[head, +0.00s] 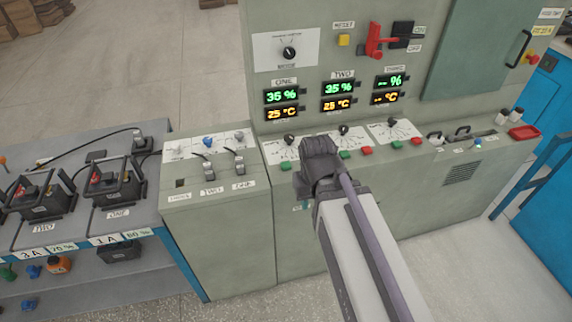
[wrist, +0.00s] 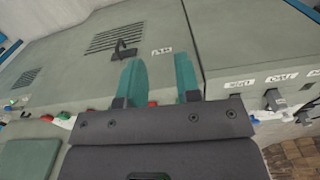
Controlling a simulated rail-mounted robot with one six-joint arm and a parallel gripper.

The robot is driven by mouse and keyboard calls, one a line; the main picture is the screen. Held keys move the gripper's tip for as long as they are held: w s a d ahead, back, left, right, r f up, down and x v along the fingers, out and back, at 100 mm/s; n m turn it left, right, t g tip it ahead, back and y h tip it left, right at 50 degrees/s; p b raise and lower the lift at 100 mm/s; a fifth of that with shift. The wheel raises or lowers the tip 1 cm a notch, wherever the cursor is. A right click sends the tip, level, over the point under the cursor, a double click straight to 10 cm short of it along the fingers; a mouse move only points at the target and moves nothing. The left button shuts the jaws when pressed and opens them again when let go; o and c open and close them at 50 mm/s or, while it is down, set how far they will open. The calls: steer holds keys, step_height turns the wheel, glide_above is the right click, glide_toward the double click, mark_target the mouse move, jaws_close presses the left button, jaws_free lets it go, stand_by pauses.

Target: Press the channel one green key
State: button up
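The channel one green key (head: 285,166) is a small green block on the sloped panel of the grey cabinet, below the ONE display (head: 282,97). In the head view it lies just left of my wrist. The channel one red key is not visible in the head view; my wrist covers that part of the panel. In the wrist view my gripper (wrist: 160,62) shows two teal fingers, apart with nothing between them, in front of the cabinet's face. Small red and green keys show behind the gripper base there; I cannot tell which is channel one's.
Green and red keys for the other channels (head: 344,154) sit to the right on the same panel. A lower grey cabinet with levers (head: 240,165) stands at left, beside a battery bench (head: 120,235). A red handle (head: 375,40) projects above the displays.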

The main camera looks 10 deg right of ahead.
jaws_close()
stand_by(1.1)
